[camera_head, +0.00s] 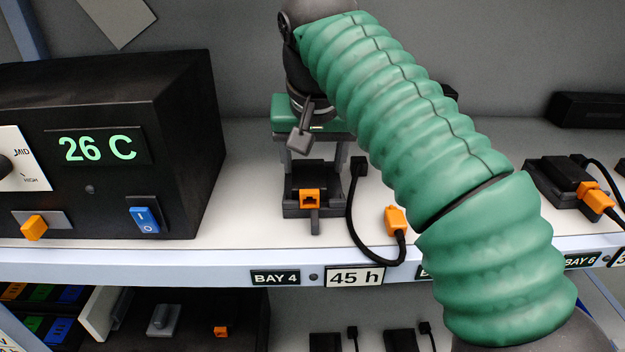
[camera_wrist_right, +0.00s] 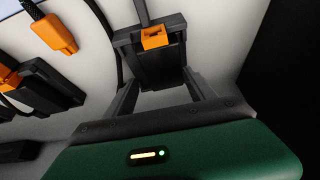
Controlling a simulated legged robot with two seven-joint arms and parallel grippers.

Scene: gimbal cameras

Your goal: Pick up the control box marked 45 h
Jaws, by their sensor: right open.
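A small dark control box (camera_head: 296,209) with an orange socket stands on the shelf at Bay 4, behind the label 45 h (camera_head: 354,275) on the shelf edge. It also shows in the right wrist view (camera_wrist_right: 150,68), at the top middle. My right gripper (camera_head: 313,163) reaches in from above and behind the box. It is open, with one finger toward each side of the box's rear part. I cannot tell whether the fingers touch it. In the right wrist view my gripper's fingers (camera_wrist_right: 160,84) point at the box. My left gripper is out of view.
A black cable with an orange plug (camera_head: 397,220) lies right of the box, unplugged from its socket. A large black unit reading 26 C (camera_head: 185,150) stands close on the left. Another dark box with an orange plug (camera_head: 598,200) sits at Bay 6. A lower shelf holds more devices.

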